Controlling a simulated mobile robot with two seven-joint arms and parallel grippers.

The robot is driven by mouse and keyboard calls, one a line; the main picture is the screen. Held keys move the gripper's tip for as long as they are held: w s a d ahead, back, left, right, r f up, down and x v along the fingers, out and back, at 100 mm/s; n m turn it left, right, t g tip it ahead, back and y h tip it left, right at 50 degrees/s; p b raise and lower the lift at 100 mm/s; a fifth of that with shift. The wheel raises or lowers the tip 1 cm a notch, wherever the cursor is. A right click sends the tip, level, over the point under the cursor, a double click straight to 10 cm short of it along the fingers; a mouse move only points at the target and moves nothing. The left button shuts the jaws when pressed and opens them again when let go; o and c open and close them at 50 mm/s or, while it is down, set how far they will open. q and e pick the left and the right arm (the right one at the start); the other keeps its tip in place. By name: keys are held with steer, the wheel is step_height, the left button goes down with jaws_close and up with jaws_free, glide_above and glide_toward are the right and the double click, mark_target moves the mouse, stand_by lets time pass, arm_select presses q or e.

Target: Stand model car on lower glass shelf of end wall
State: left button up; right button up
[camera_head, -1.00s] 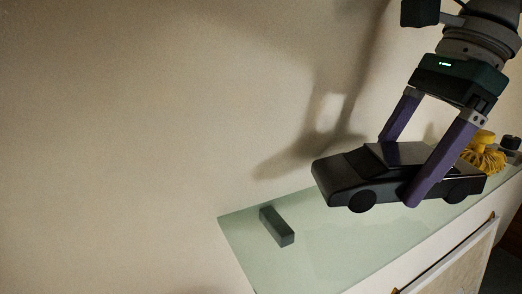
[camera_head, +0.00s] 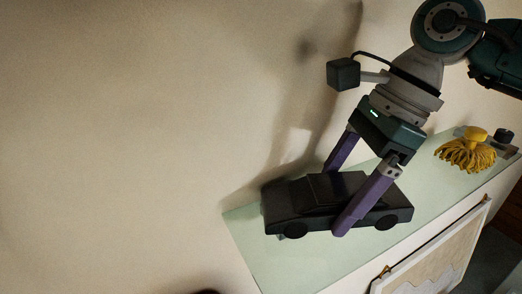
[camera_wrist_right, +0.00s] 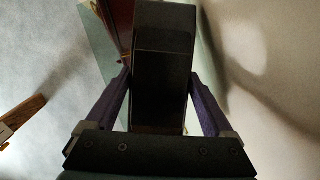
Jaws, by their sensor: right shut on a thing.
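The black model car (camera_head: 290,205) is upright over the left part of the pale green glass shelf (camera_head: 285,265), its length running along it. My right gripper (camera_head: 336,202) is shut on the car, one purple finger on each side of its middle. In the right wrist view the car (camera_wrist_right: 163,75) fills the space between the fingers. I cannot tell whether its wheels touch the glass. The small dark block seen on the shelf earlier is hidden, apparently behind the car. My left gripper is not in view.
A yellow stringy brush-like thing (camera_head: 467,153) and a small dark object (camera_head: 504,136) stand on the shelf's far right end. The glass between the car and the brush is clear. A framed picture (camera_head: 435,255) hangs below the shelf. The wall rises behind.

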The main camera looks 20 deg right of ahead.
mark_target(355, 183)
steer(key=o, duration=1.5)
steer(key=shift+r, duration=0.1)
steer(key=d+r+b, duration=0.1)
steer(key=r, duration=0.1)
steer(key=d+r+b, duration=0.1)
steer(key=d+b, duration=0.1)
steer(key=shift+s+d+r, duration=0.1)
steer(key=shift+s+r, duration=0.25)
steer(key=shift+s, duration=0.05)
steer(key=s+d+b, duration=0.1)
steer(key=d+b, duration=0.1)
steer(key=d, duration=0.1)
steer(key=s+d+b, duration=0.1)
steer(key=d+b, duration=0.1)
steer(key=d, duration=0.1)
steer(key=s+d+b, duration=0.1)
steer(key=d+b, duration=0.1)
steer(key=d, duration=0.1)
steer(key=shift+s+d+r, duration=0.15)
steer(key=shift+d+r, duration=0.1)
steer(key=shift+r, duration=0.05)
steer(key=shift+d, duration=0.25)
steer(key=shift+s+r, duration=0.1)
steer(key=shift+r, duration=0.05)
